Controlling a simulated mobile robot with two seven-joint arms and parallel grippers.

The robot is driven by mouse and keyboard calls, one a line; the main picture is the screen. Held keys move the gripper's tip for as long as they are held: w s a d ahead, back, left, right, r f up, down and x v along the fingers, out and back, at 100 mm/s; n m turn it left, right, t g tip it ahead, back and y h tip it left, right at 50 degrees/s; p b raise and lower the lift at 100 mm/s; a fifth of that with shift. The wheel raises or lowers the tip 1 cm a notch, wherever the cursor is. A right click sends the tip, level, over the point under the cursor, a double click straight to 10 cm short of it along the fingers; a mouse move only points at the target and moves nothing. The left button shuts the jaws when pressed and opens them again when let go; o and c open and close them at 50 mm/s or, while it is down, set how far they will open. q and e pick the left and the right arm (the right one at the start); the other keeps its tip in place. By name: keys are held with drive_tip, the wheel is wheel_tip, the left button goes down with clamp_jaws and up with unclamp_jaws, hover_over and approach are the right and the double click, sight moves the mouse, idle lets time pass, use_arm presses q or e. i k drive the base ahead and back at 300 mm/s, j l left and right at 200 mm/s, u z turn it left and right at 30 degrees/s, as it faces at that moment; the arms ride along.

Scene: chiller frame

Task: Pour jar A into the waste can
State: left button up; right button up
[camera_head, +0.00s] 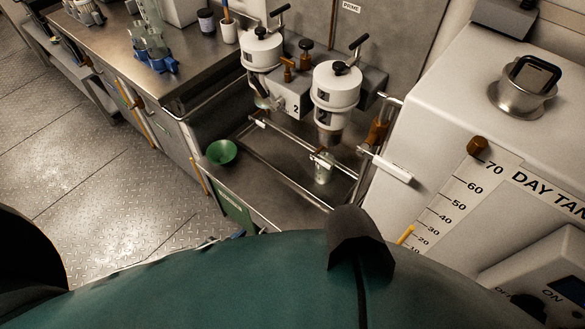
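A small clear glass jar (323,170) stands under the right white filter housing (337,88), at the metal drip tray. Other glassware (150,42) stands in a blue base on the counter at upper left. No label A can be read on any of it, so I cannot tell which is jar A. A green funnel (221,152) sits at the left of the tray, above a green container (236,209) that may be the waste can; its lower part is hidden by my teal body. Neither of my grippers is in view.
The white day tank (440,95) with its level scale fills the right side. A valve handle (385,166) sticks out beside the tray. A dark bottle (206,20) and a white cup (228,33) stand on the counter. The floor at left is clear.

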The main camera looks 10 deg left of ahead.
sight(323, 176)
drive_tip(key=k+j, duration=0.2)
drive_tip(key=j, duration=0.2)
drive_tip(key=k+j, duration=0.15)
drive_tip(key=j, duration=0.2)
drive_tip(key=k+j, duration=0.2)
drive_tip(key=j, duration=0.2)
drive_tip(key=k+j, duration=0.15)
drive_tip(key=j, duration=0.2)
